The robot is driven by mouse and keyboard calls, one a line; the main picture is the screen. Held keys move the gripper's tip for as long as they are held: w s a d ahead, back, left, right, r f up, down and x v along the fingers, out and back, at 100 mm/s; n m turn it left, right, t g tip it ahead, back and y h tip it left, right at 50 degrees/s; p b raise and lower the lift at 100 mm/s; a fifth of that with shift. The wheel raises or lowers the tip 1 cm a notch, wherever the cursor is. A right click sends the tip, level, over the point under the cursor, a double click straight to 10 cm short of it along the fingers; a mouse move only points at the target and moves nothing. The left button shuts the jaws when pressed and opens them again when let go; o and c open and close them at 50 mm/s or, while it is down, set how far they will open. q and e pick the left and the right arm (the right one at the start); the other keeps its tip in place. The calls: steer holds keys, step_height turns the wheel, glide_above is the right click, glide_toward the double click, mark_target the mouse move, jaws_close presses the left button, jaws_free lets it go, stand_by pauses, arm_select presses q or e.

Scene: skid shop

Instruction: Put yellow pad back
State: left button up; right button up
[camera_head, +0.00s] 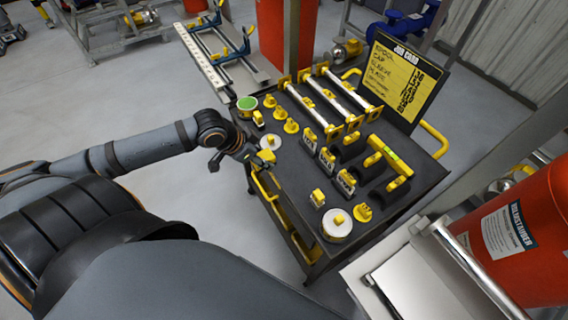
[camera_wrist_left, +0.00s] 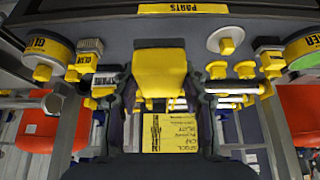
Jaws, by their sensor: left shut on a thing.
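My left gripper (camera_head: 250,154) is at the near-left edge of the dark cart top. It is shut on a yellow pad (camera_head: 266,156), a small block. In the left wrist view the yellow pad (camera_wrist_left: 160,70) sits between the two fingers of the left gripper (camera_wrist_left: 160,95), held above the cart top. Behind it in the head view is a white round disc (camera_head: 271,141), partly covered. Several similar small yellow pieces stand on the cart top, among them one (camera_head: 363,213) at the near side. My right gripper is not in view.
The dark cart top (camera_head: 300,187) holds a green-topped tin (camera_head: 246,102), a white tin (camera_head: 337,233), barred yellow-ended rods (camera_head: 345,93) and a yellow level (camera_head: 390,155). A job card (camera_head: 403,78) stands at the back. A red drum (camera_head: 525,240) is close on the right.

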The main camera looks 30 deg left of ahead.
mark_target(268, 150)
arm_select(q)
steer(key=w, duration=0.1)
steer(key=w+f+b, duration=0.1)
steer(key=w+d+f+b, duration=0.1)
steer(key=w, duration=0.1)
steer(key=shift+w, duration=0.1)
steer(key=w+f, duration=0.3)
steer(key=w, duration=0.1)
steer(key=w+f, duration=0.2)
steer(key=shift+w+d+f, duration=0.1)
steer(key=shift+d+f, duration=0.15)
steer(key=shift+f, duration=0.05)
steer(key=shift+w+f, duration=0.15)
steer(key=shift+f, duration=0.1)
steer(key=f, duration=0.1)
steer(key=f+p, duration=0.1)
steer(key=f, duration=0.1)
steer(key=shift+w+f, duration=0.2)
steer(key=shift+f, duration=0.1)
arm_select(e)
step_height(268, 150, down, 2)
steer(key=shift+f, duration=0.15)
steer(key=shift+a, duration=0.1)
arm_select(q)
steer(key=o, duration=1.1)
steer(key=shift+f, duration=0.15)
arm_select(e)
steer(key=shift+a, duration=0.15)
